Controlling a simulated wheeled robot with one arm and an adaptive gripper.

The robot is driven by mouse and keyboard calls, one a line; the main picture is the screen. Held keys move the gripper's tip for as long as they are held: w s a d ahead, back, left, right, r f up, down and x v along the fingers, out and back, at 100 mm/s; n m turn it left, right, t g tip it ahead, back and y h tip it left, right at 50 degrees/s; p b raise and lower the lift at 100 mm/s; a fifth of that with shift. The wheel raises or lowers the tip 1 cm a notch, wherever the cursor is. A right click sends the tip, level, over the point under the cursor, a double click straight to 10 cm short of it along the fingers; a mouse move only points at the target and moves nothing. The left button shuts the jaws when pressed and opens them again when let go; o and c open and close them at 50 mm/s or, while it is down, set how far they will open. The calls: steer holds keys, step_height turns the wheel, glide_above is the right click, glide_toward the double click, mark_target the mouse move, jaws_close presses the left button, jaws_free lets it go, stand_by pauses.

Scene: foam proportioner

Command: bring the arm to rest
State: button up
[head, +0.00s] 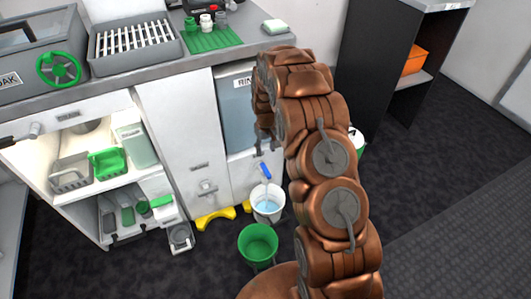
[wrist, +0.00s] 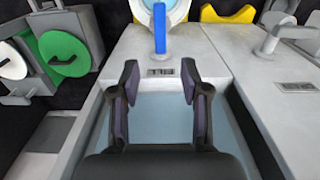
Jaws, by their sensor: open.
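My gripper (wrist: 160,76) is open and empty in the wrist view, its two dark fingers apart. A pale blue panel (wrist: 160,115) shows behind the fingers. In the head view my copper arm is bent over the floor, and my gripper (head: 264,150) hangs down in front of the blue-grey rinse tank (head: 236,105) at the cabinet front. A blue-handled tap (head: 265,171) is just below it. It also shows beyond the fingertips in the wrist view (wrist: 159,28). No touching can be made out.
A white bucket with water (head: 267,205) stands under the tap, and a green bucket (head: 258,242) is in front. A yellow foot piece (head: 215,218) lies at the cabinet base. Dark floor at right is clear.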

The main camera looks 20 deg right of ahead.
stand_by(0.4)
steer(key=s+a+r, duration=0.5)
steer(key=s+r, duration=0.4)
steer(key=r, duration=0.3)
steer(key=s+a+r+g, duration=0.1)
steer(key=s+a+r, duration=0.3)
steer(key=s, duration=0.7)
steer(key=s+a+r+g, duration=0.1)
steer(key=s+r, duration=0.4)
steer(key=s, duration=0.7)
steer(key=s+a+r+g, duration=0.1)
steer(key=s+a+r, duration=0.3)
steer(key=s, duration=0.7)
step_height(320, 180, up, 27)
steer(key=d+t+p, duration=0.1)
steer(key=p, duration=2.3)
steer(key=shift+s+r+p, duration=0.15)
steer(key=shift+s+p, duration=0.2)
steer(key=shift+s, duration=0.1)
